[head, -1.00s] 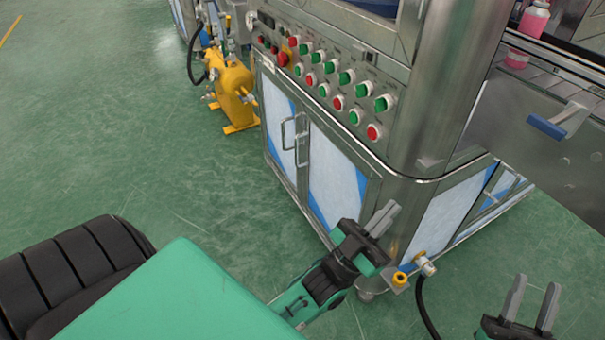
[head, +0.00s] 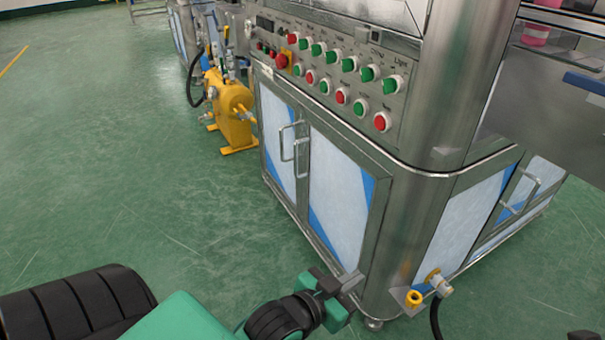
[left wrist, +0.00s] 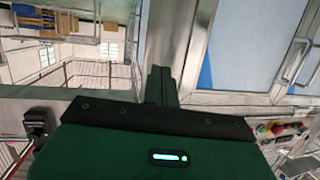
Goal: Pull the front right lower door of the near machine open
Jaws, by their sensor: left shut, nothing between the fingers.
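The near machine's front right lower door (head: 336,180) is a pale panel with blue edges in a metal frame. It stands shut. Its upright bar handle (head: 302,155) is on the door's left side; the handle also shows at the right edge of the left wrist view (left wrist: 296,62). My left gripper (head: 352,281) is shut and empty, low by the door's bottom right corner, away from the handle. Its closed fingers (left wrist: 160,86) point toward the metal frame in the left wrist view; contact cannot be told. A dark bit of my right gripper may show at the bottom right edge.
The front left door (head: 277,130) has its own handle beside the first. A panel of green and red knobs (head: 340,75) sits above. A brass fitting with a hose (head: 436,285) sticks out at the lower right corner. A yellow unit (head: 232,112) stands behind; the green floor in front is clear.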

